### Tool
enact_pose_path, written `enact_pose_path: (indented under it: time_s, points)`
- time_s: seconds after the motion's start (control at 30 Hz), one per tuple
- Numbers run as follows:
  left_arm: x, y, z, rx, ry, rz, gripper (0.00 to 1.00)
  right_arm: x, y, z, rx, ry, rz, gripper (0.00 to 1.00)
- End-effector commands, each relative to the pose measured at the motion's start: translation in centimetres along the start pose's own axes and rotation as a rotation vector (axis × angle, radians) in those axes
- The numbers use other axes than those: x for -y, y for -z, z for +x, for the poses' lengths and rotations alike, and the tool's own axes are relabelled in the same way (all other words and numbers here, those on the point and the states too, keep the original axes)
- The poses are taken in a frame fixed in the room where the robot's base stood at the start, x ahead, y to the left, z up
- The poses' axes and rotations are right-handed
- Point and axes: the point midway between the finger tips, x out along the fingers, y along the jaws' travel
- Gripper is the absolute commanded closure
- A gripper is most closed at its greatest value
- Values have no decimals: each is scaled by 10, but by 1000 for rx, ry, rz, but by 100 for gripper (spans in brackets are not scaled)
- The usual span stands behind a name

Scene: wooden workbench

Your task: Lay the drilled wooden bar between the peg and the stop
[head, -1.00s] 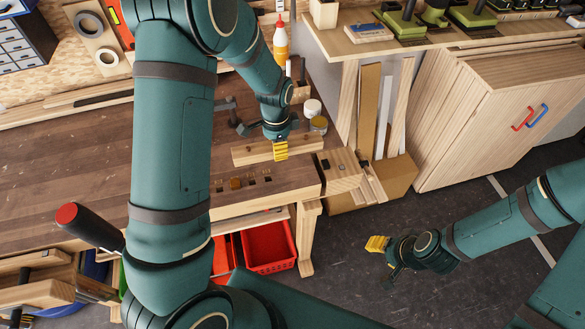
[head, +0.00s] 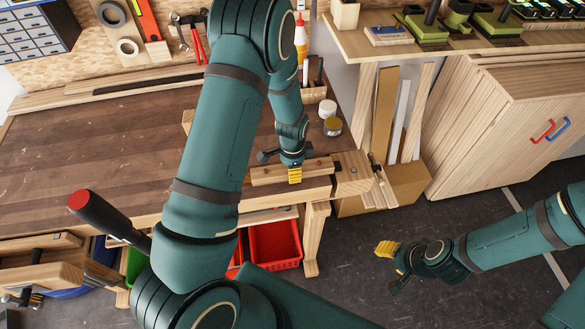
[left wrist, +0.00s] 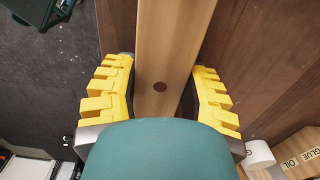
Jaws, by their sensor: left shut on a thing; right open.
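The wooden bar (head: 264,176) is a pale strip lying lengthwise close to the bench's front edge. My left gripper (head: 294,174) is shut on it from above, near its middle. I cannot tell whether the bar touches the bench. A small dark piece, perhaps the stop (head: 337,167), shows just past the bar's right end. The peg is not visible; my left arm covers that part of the bench. My right gripper (head: 386,250) is open and empty above the floor.
The workbench (head: 110,150) has a wooden end block (head: 351,172) at its right corner. Behind the left wrist stand a white-lidded jar (head: 327,107) and another jar (head: 333,127). A red crate (head: 275,245) is below the bench. The bench's left part is largely clear.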

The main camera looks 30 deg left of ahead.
Motion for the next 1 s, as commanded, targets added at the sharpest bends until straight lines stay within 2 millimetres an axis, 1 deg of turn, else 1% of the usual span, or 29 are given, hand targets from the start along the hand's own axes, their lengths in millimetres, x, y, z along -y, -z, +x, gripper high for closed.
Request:
enact_pose_path:
  time_s: [0.17, 0.33, 0.37, 0.4, 0.77, 0.87, 0.97, 1.0]
  points:
    - [0, 0, -1, -1, 1, 0, 98, 0, 0, 0, 0, 0, 0, 53]
    - [0, 0, 4, -1, 1, -1, 98, -2, -1, 4, 0, -1, 0, 53]
    - [0, 0, 3, -1, 0, -1, 42, -1, 0, 4, 0, -1, 0, 53]
    - [0, 0, 2, -1, 0, -1, 28, -1, 0, 3, 0, -1, 0, 53]
    - [0, 0, 0, -1, 1, 0, 27, 0, 0, 1, 0, 0, 0, 53]
    - [1, 1, -7, -2, 3, 0, 27, 0, 0, -1, 0, 0, 0, 53]
    - [1, 1, -22, -3, 3, 0, 27, 1, 0, -2, 0, 0, 0, 53]
    - [1, 1, -30, -4, 4, 1, 27, 1, 0, -2, 0, 0, 0, 53]
